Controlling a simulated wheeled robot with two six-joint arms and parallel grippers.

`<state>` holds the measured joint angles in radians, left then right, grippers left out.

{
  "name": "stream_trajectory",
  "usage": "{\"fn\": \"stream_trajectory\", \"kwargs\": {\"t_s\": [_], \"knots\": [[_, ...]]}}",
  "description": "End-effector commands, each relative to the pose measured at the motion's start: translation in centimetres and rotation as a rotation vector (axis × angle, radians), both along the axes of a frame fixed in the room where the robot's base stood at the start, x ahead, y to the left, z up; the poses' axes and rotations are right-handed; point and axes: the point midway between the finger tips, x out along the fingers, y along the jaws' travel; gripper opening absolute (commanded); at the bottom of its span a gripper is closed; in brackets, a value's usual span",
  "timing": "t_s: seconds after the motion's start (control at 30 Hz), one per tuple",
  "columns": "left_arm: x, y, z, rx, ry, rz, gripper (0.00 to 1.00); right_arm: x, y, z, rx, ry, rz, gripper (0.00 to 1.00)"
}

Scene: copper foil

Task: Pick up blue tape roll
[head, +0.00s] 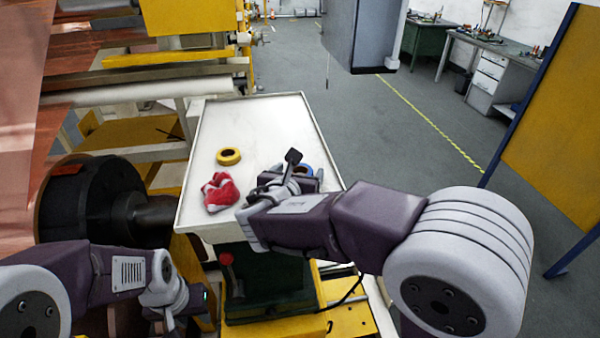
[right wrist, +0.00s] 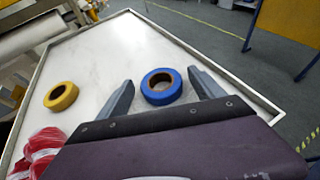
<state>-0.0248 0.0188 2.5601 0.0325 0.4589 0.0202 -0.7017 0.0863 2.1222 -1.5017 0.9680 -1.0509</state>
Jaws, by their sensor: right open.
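The blue tape roll (right wrist: 148,94) lies flat on the white tray table in the right wrist view. In the head view only a bit of its blue rim (head: 309,171) shows behind my right gripper (head: 292,170). In the right wrist view my right gripper (right wrist: 160,77) is open, with one finger on each side of the blue roll. The fingers look apart from the roll; their height above the tabletop is hard to tell. My left arm's end (head: 180,305) is low at the bottom left of the head view, beside the table, and its fingers cannot be made out.
A yellow tape roll (head: 229,156) and a red-and-white bundle (head: 219,191) lie on the left part of the tray table (head: 262,115), which has a raised rim. Machinery with copper foil (head: 85,70) stands at the left. The table's far part is clear.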

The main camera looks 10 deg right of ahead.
Motion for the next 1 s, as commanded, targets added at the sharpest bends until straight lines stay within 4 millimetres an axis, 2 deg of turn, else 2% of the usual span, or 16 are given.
{"fn": "stream_trajectory", "kwargs": {"t_s": [0.03,0.2,0.27,0.57,0.73,0.83,0.87,1.0], "knots": [[0.0,0.0,0.0,0.000,0.000,0.000,0.36,0.0,0.0,0.0,0.000,0.000,0.000,0.75],[0.0,0.0,0.0,0.000,0.000,0.000,0.36,0.0,0.0,0.0,0.001,0.000,0.000,0.27],[0.0,0.0,0.0,0.000,0.000,0.000,0.36,0.0,0.0,0.0,0.001,0.000,0.000,0.12],[0.0,0.0,0.1,0.000,0.000,0.000,0.36,0.0,0.0,0.4,0.002,-0.002,-0.001,0.12],[0.0,0.0,0.3,0.000,0.000,0.000,0.36,0.0,0.0,2.2,0.004,-0.004,-0.002,0.12],[0.0,0.0,0.5,0.000,0.000,0.000,0.36,0.0,0.0,4.1,0.004,-0.006,-0.003,0.12],[0.0,0.0,0.5,0.000,0.000,0.000,0.36,-0.1,-0.2,4.6,0.004,-0.005,-0.004,0.12],[0.0,0.0,0.1,0.000,0.000,0.000,0.36,-1.2,-3.5,6.3,0.005,-0.006,-0.007,0.12]]}}
